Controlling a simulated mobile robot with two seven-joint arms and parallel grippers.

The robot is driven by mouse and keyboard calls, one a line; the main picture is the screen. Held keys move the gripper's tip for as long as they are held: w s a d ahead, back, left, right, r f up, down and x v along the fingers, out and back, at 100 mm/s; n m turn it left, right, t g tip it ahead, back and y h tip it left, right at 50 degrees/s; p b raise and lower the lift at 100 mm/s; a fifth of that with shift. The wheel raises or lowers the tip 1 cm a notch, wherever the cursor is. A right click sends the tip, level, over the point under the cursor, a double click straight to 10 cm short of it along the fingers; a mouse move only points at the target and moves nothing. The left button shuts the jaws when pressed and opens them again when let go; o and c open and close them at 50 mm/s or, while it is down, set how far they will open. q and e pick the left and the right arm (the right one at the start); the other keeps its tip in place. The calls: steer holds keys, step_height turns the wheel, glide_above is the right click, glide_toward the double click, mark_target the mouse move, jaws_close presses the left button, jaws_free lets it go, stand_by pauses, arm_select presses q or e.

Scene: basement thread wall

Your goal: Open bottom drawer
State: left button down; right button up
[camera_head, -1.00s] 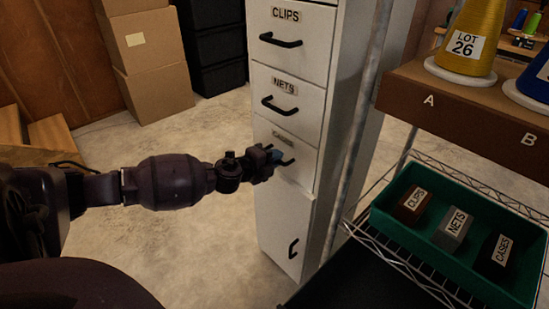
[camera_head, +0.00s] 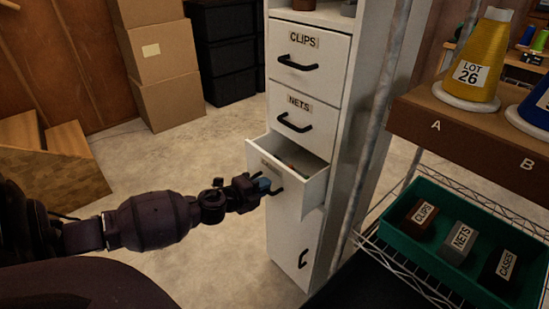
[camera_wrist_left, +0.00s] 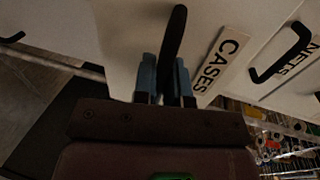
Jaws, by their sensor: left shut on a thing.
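The white cabinet (camera_head: 300,235) stands in the middle of the head view, with drawers labelled CLIPS (camera_head: 310,62) and NETS (camera_head: 306,117). Below them the CASES drawer (camera_head: 312,185) is pulled partly out, with its inside showing. My left gripper (camera_head: 268,186) is shut on that drawer's black handle (camera_wrist_left: 175,40), whose bar passes between the blue fingers in the left wrist view. The CASES label (camera_wrist_left: 218,62) shows beside the handle there. A door (camera_head: 298,240) with an upright black handle sits below the drawer and is closed. My right gripper is not in view.
A wire rack with a green tray (camera_head: 400,243) of labelled blocks stands close at right, its metal post beside the cabinet. A brown shelf (camera_head: 470,135) holds thread cones. Cardboard boxes (camera_head: 165,60) and black bins stand behind. The floor left of the cabinet is clear.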

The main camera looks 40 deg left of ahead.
arm_select(q)
steer(key=f+p+v, duration=0.2)
steer(key=v, duration=1.1)
steer(key=shift+s+f, duration=0.25)
steer(key=shift+s, duration=0.1)
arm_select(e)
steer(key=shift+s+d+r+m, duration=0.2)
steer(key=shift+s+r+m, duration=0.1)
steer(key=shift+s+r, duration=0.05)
arm_select(q)
steer(key=c, duration=1.2)
jaws_free()
steer(key=p+v, duration=0.1)
steer(key=v, duration=1)
steer(key=shift+d+p, duration=0.15)
steer(key=shift+p, duration=0.2)
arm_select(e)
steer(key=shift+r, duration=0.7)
arm_select(q)
steer(key=shift+w, duration=0.1)
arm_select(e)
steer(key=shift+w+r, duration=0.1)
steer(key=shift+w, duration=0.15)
